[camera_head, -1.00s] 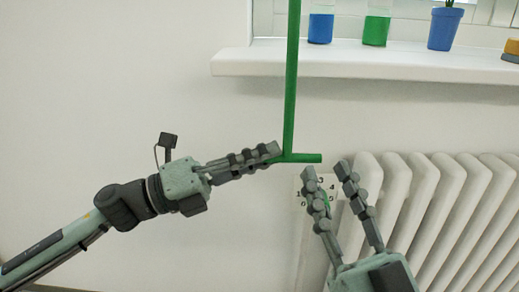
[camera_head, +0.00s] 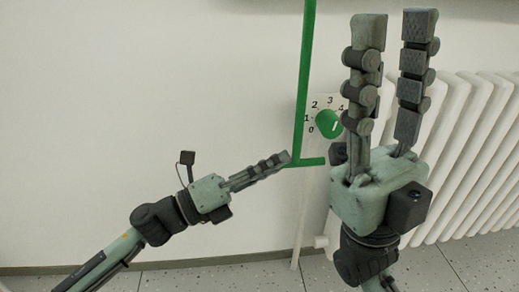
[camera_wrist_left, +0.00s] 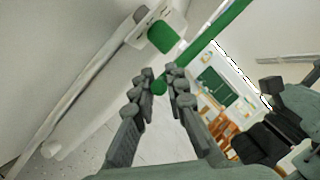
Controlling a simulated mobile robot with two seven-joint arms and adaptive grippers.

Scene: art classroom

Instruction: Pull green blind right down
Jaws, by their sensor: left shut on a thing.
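The green blind's pull is a long green rod (camera_head: 304,75) that hangs down and ends in a short green crossbar (camera_head: 310,162). The blind itself is not in view. My left gripper (camera_head: 286,157) is shut on the left end of the crossbar. In the left wrist view, its fingers (camera_wrist_left: 159,82) close around the green bar (camera_wrist_left: 210,40), and the bar's round end shows between them. My right gripper (camera_head: 394,22) is open and empty, raised to the right of the rod, with its fingers pointing up.
A green dial (camera_head: 328,124) on a numbered white plate is on the wall just right of the rod. A white radiator (camera_head: 470,150) stands behind my right gripper. The wall on the left is bare. The tiled floor (camera_head: 230,280) shows below.

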